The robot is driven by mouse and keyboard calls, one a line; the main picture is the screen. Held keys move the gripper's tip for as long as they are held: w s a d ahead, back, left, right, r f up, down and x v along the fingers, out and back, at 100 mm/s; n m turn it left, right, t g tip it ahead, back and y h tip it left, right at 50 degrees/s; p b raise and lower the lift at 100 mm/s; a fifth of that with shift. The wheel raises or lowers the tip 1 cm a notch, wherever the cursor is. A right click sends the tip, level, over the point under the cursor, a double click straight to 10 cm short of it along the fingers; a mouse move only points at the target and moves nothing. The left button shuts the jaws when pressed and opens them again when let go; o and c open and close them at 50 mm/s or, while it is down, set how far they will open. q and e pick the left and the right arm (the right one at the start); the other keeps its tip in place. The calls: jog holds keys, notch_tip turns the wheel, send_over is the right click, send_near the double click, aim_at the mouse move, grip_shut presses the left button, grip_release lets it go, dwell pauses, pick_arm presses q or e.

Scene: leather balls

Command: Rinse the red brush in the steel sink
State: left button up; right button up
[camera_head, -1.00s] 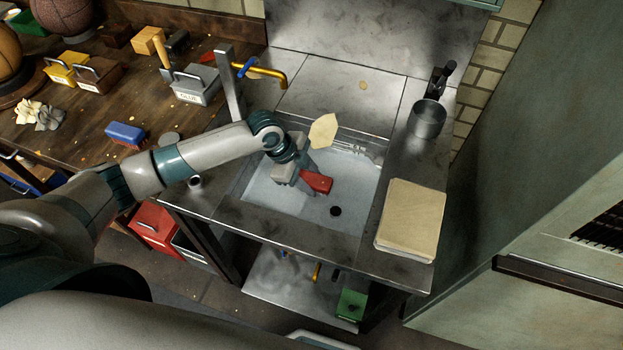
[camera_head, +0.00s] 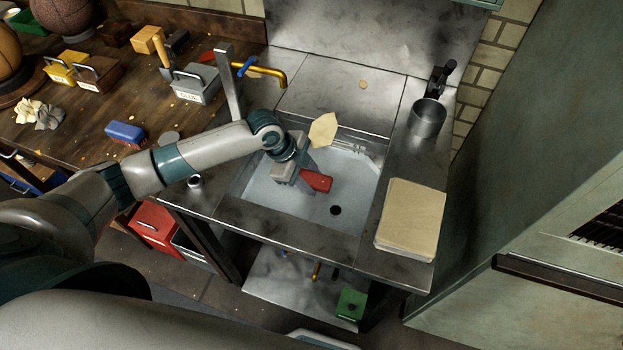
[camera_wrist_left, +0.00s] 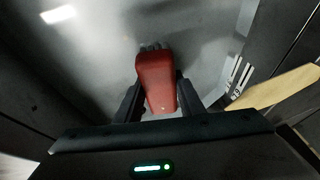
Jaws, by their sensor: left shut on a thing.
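The red brush (camera_head: 318,181) is in my left gripper (camera_head: 294,183), above the basin of the steel sink (camera_head: 352,171). In the left wrist view the red brush (camera_wrist_left: 156,82) sits between the two dark fingers of my left gripper (camera_wrist_left: 157,100), with dark bristle tips just visible at its far end. The gripper is shut on it. I cannot tell whether the bristles touch the basin floor. The brass tap (camera_head: 266,72) with a blue lever (camera_head: 247,66) stands behind the sink; no water stream is visible. My right gripper is not in view.
A tan stack (camera_head: 411,218) lies on the sink's right ledge, with a metal pot (camera_head: 428,117) behind it. On the left bench are a blue brush (camera_head: 126,133), a labelled grey box (camera_head: 195,83) and balls (camera_head: 66,14). The basin's right part, around the drain (camera_head: 335,210), is clear.

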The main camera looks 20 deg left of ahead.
aim_at(312, 177)
pick_arm(q)
jog(key=shift+r, duration=0.15)
jog(key=shift+r+p, duration=0.75)
jog(key=shift+p, duration=0.05)
notch_tip(312, 177, up, 7)
jog(key=p, duration=0.6)
jog(key=shift+f, duration=0.2)
notch_tip(312, 177, up, 5)
jog(key=p, duration=0.4)
jog(key=shift+f, duration=0.1)
